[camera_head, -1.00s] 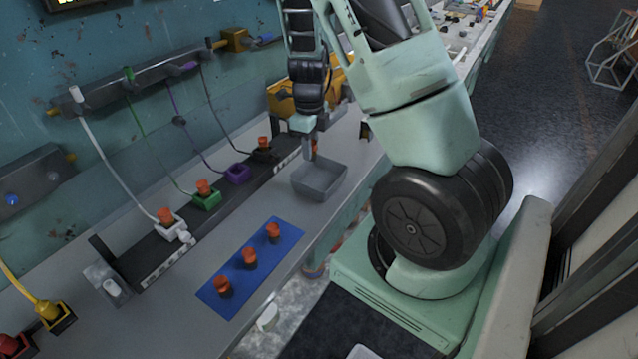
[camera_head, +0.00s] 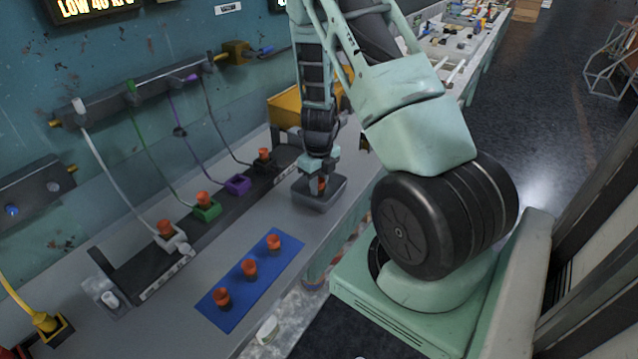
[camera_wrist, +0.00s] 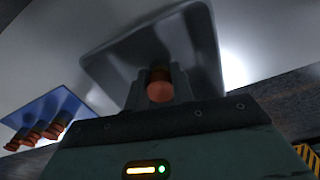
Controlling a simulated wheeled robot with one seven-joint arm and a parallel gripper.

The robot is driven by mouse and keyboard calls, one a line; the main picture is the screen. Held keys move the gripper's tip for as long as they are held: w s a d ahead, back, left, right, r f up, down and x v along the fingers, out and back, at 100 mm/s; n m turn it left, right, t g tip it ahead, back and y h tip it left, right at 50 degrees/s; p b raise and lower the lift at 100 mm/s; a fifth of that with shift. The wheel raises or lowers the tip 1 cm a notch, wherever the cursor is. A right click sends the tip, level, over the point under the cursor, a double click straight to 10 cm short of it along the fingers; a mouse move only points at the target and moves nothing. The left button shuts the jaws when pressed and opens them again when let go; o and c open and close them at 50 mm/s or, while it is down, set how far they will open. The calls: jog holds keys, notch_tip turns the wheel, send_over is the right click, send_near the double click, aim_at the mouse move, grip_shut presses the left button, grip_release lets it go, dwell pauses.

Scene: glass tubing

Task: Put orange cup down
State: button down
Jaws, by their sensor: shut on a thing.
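My gripper (camera_head: 321,181) points down over the grey tray (camera_head: 327,204) and is shut on an orange cup (camera_head: 322,185). In the wrist view the orange cup (camera_wrist: 160,84) sits between the two fingers, with the grey tray (camera_wrist: 112,66) behind it. The cup appears inside the tray's outline; I cannot tell whether it touches the tray floor.
A blue mat (camera_head: 235,295) with three orange cups (camera_head: 249,267) lies in front to the left. A dark rack (camera_head: 135,275) with white, green, purple and black holders, some with orange cups, runs along the wall. The yellow box (camera_head: 284,112) stands behind my gripper.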

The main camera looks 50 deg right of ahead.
jog(key=shift+f, duration=0.2)
jog(key=c, duration=1.2)
grip_release()
notch_tip(320, 180, up, 12)
jog(key=shift+a+r, duration=0.1)
jog(key=shift+r, duration=0.05)
